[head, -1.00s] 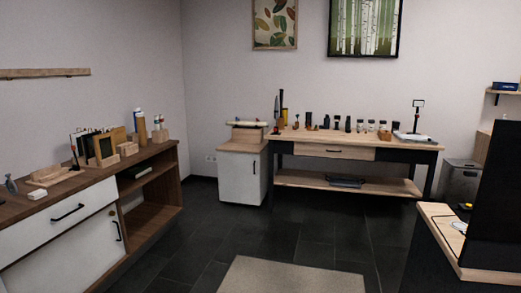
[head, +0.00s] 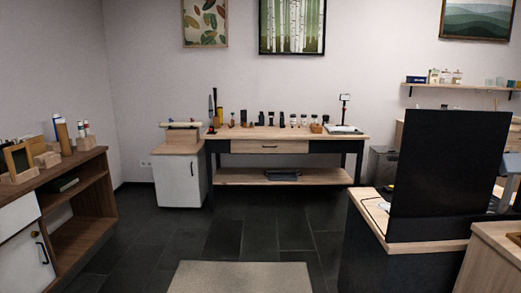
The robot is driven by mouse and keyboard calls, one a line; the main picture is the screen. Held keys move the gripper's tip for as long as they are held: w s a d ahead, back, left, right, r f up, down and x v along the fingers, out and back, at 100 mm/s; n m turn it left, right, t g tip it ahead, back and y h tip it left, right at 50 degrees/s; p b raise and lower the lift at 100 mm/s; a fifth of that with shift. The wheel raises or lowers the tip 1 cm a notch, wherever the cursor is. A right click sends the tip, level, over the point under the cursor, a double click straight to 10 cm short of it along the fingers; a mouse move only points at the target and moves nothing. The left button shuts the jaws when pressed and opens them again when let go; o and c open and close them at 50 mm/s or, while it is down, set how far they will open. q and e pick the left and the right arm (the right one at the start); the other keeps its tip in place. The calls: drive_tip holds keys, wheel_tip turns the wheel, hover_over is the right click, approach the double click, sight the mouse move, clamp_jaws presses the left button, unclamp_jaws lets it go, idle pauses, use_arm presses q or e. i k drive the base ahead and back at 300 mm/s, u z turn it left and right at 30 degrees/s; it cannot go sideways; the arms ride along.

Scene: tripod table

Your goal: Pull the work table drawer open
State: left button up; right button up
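The work table (head: 345,139) stands against the back wall, with a light wood top, dark legs and a lower shelf. Its drawer (head: 290,147) is a light wood front under the top, with a small dark handle (head: 269,147). The drawer front looks flush with the table, so it appears closed. The table is across the room, well away from me. Neither of my grippers shows in the head view.
A white cabinet (head: 181,181) stands left of the table. A wooden sideboard (head: 89,170) lines the left wall. A dark desk with a large black screen (head: 448,175) stands at the right. Dark floor and a beige rug (head: 240,277) lie clear between.

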sight(237, 145)
drive_tip(key=u, duration=0.15)
drive_tip(key=i, duration=4.3)
drive_tip(key=z, duration=0.15)
drive_tip(key=i, duration=1.6)
drive_tip(key=z, duration=0.1)
